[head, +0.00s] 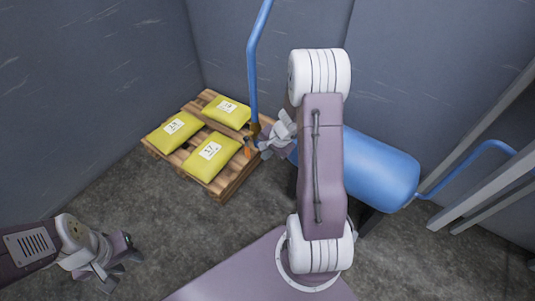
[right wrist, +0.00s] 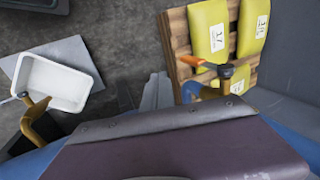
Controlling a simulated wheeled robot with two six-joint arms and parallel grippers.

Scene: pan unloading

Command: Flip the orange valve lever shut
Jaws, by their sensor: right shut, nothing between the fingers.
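The orange valve lever (right wrist: 203,60) sticks out to the left from a brass valve (right wrist: 226,70) in the right wrist view, above the pallet edge. In the head view the lever (head: 247,147) is a small orange spot below the brass valve (head: 254,128) at the foot of a blue pipe. My right gripper (head: 264,148) is shut and empty, just right of the lever in the head view. In the right wrist view its fingers (right wrist: 153,92) are left of the lever, with a visible gap. My left gripper (head: 118,268) is low at the left, far from the valve; its jaw opening is unclear.
A wooden pallet (head: 222,190) carries yellow sacks (head: 210,155). A blue tank (head: 385,168) stands right of my right arm, and a blue pipe (head: 254,60) rises behind. A white tray (right wrist: 55,82) lies beneath another brass fitting (right wrist: 34,112).

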